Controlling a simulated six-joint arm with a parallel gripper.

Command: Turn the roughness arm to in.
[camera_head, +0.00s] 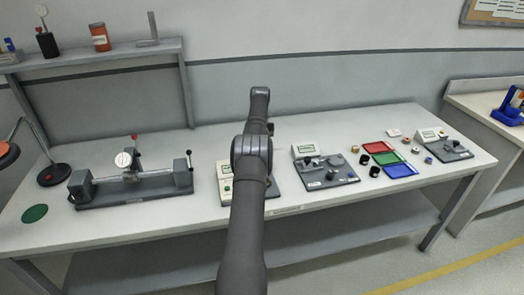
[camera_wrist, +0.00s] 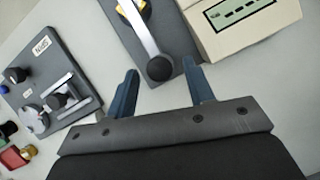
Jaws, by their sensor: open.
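In the wrist view a metal lever (camera_wrist: 138,27) with a round black knob (camera_wrist: 160,68) at its end lies over a dark grey base plate (camera_wrist: 178,20). I cannot read a label on it, so I cannot tell for sure that it is the roughness arm. My gripper (camera_wrist: 160,66) is open, with one blue-grey finger on each side of the knob. I cannot tell whether they touch it. A beige box with a display (camera_wrist: 240,25) stands beside the plate. In the head view my arm hides the gripper and most of this device; the beige box (camera_head: 225,180) shows at its left.
A second device (camera_head: 325,170) stands to the right, also in the wrist view (camera_wrist: 55,80). Red, green and blue trays (camera_head: 402,170) and small parts lie beyond it, then a third device (camera_head: 443,147). A bench fixture with a dial (camera_head: 130,190) stands at left.

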